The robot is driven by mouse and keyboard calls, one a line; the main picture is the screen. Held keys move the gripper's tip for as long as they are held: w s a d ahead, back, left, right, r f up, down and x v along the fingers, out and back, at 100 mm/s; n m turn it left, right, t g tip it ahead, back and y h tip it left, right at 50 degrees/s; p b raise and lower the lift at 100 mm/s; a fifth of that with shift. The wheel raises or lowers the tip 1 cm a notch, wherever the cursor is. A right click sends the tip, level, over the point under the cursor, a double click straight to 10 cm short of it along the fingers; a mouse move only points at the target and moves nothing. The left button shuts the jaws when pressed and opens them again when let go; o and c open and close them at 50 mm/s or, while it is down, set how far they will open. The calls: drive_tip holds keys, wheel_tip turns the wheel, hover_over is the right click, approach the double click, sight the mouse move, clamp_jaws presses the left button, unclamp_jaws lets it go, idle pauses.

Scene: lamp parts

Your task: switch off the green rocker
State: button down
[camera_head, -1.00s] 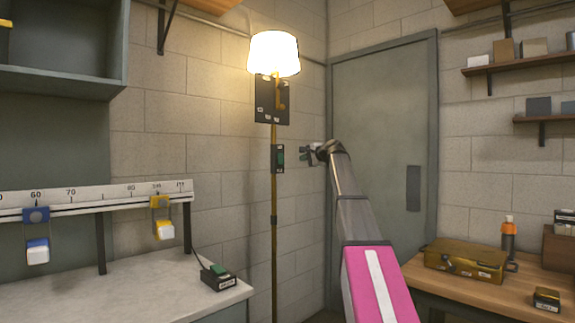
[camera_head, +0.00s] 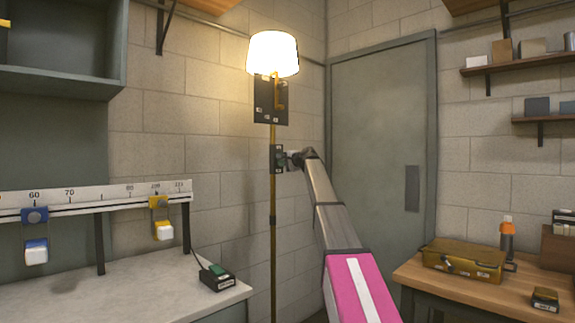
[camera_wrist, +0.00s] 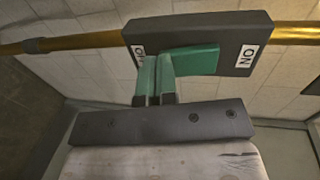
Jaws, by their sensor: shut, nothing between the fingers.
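The green rocker (camera_wrist: 195,60) sits in a dark switch box (camera_wrist: 225,28) on the brass pole of the floor lamp. In the head view the switch box (camera_head: 277,158) is below the lamp's dark plate. An ON label shows at the rocker's right end in the wrist view; the label at the left end is partly hidden by a finger. The lampshade (camera_head: 272,54) glows. My gripper (camera_wrist: 155,60) is shut and empty, its greenish fingertips at the rocker's left, partly hidden-label end. Touching or just apart, I cannot tell; the rocker's tilt is also unclear.
A bench (camera_head: 130,300) at left holds a small box with a green top (camera_head: 216,277) and a scale rail (camera_head: 90,202) with sliders. A wooden table (camera_head: 430,280) at right carries a brass case (camera_head: 463,259). A grey door (camera_head: 375,140) stands behind my arm.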

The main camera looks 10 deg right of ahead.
drive_tip(key=shift+a, duration=0.1)
idle(0.3)
drive_tip(key=shift+w+a+f+t+y, duration=0.15)
drive_tip(key=shift+f+t+y, duration=0.15)
drive_tip(key=shift+t, duration=0.25)
drive_tip(key=shift+w+a+f+t+y, duration=0.1)
drive_tip(key=shift+w+f+t+y, duration=0.1)
drive_tip(key=shift+t+y, duration=0.3)
drive_tip(key=shift+w+f, duration=0.1)
drive_tip(key=shift+f, duration=0.05)
drive_tip(key=shift+s+d+f, duration=0.1)
drive_tip(key=shift+s+d, duration=0.05)
drive_tip(key=shift+s, duration=0.2)
drive_tip(key=f+v, duration=0.2)
drive_tip(key=v, duration=1.1)
drive_tip(key=shift+f, duration=0.2)
